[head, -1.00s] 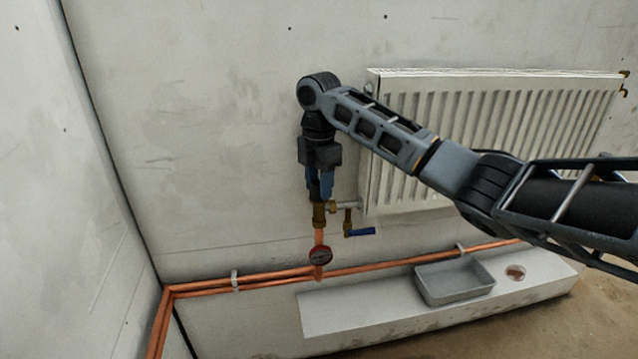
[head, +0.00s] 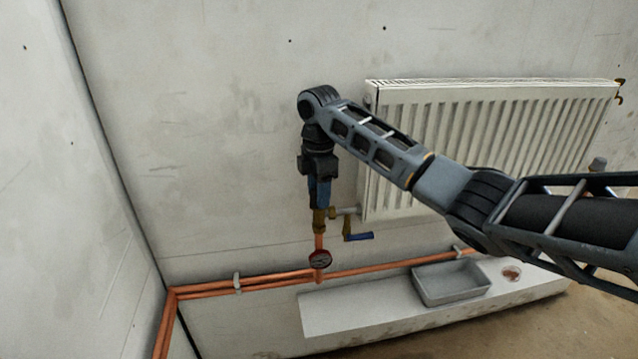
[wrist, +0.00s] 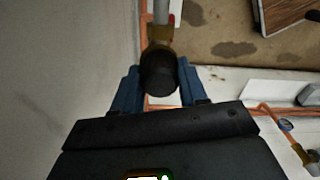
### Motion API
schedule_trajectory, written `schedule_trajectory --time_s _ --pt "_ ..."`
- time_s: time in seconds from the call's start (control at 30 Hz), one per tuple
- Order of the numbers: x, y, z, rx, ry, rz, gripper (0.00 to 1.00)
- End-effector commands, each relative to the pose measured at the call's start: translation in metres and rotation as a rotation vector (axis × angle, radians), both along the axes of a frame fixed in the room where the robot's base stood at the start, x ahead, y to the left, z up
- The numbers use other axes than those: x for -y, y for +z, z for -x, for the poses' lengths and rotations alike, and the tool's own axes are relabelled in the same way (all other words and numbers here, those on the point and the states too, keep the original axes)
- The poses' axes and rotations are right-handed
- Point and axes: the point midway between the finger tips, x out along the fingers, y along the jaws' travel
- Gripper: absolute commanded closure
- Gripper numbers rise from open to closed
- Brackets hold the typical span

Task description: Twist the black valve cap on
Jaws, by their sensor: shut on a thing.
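The black valve cap (wrist: 158,74) sits between the two blue fingers of my gripper (wrist: 160,88) in the wrist view. My gripper (head: 319,198) is shut on it, pointing down from above. The brass valve (head: 320,222) is directly below the fingertips in the head view, and its brass also shows just beyond the cap in the wrist view (wrist: 162,36). The cap is in line with the valve top and looks to meet it; how far it is seated I cannot tell. In the head view the fingers hide the cap.
A blue lever handle (head: 359,237) sticks out to the right. The white radiator (head: 490,140) is close on the right. A grey tray (head: 415,288) stands on the ledge (head: 340,318). The wall to the left is clear.

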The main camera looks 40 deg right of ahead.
Motion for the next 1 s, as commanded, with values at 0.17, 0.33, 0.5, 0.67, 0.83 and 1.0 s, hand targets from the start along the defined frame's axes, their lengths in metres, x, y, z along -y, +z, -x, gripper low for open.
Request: schedule_trajectory --time_s 0.17,0.33,0.5,0.67,0.83,1.0 --pt "-0.0019 -0.0005 0.0022 -0.009 -0.137 -0.004 0.86" --pt "-0.0015 -0.0003 0.0023 -0.009 -0.268 -0.003 0.86" --pt "-0.0021 -0.0001 0.0027 -0.01 -0.402 -0.002 0.86" --pt "-0.002 0.0003 0.0028 -0.009 -0.535 -0.001 0.86" --pt "-0.002 0.0006 0.0032 -0.009 -0.68 -0.002 0.86" --pt "-0.0011 -0.0009 0.0028 -0.006 -0.781 0.0 0.86"
